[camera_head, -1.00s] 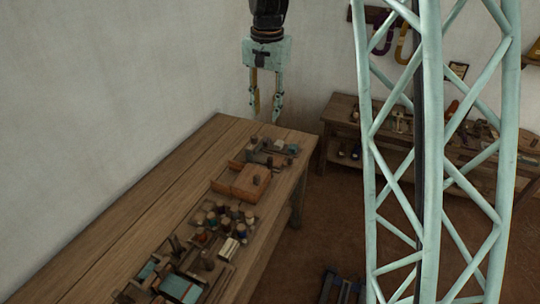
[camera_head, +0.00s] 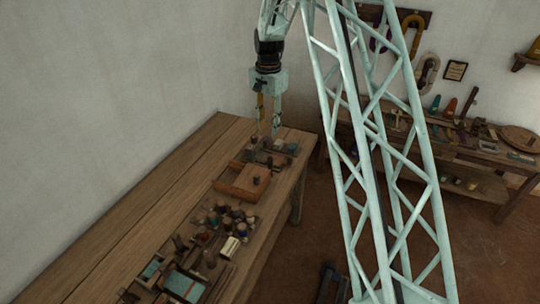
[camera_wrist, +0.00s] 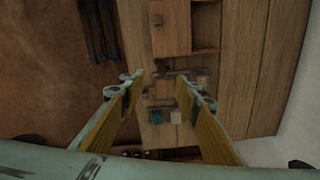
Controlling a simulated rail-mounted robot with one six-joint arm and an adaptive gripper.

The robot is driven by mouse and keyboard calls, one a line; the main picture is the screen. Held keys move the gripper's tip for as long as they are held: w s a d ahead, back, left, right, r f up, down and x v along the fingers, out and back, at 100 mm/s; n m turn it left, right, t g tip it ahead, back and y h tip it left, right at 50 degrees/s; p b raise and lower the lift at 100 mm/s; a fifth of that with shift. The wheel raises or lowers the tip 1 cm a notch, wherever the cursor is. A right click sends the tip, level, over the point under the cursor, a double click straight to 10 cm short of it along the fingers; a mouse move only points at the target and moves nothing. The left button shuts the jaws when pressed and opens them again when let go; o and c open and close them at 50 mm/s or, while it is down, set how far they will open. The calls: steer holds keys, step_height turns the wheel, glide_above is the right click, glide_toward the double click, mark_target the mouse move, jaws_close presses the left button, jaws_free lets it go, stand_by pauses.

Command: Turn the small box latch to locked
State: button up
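My gripper (camera_head: 268,127) points down above the far end of the long wooden table, with its fingers apart and nothing between them. In the wrist view its two yellow-lined fingers (camera_wrist: 165,88) spread on either side of a small cluster of wood and metal pieces (camera_wrist: 163,88). That cluster also shows just under the fingertips in the head view (camera_head: 273,150). A brown wooden box (camera_head: 240,184) with a small knob-like block on top lies nearer than the cluster; it is at the top of the wrist view (camera_wrist: 172,35). I cannot make out which piece is the latch.
Several small jars and spools (camera_head: 222,220) and teal-topped trays (camera_head: 182,284) stand farther along the table (camera_head: 120,215). The table's wall side is bare. A second bench (camera_head: 470,150) with tools stands at the back right.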

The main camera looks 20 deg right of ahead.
steer(key=m, duration=0.1)
glide_above(270, 158)
step_height(270, 158, down, 5)
steer(key=shift+f+p, duration=0.15)
steer(key=shift+p, duration=0.3)
steer(key=shift+f, duration=0.15)
steer(key=shift+f+p, duration=0.85)
steer(key=shift+f, duration=5.95)
steer(key=shift+c, duration=0.5)
steer(key=c, duration=0.7)
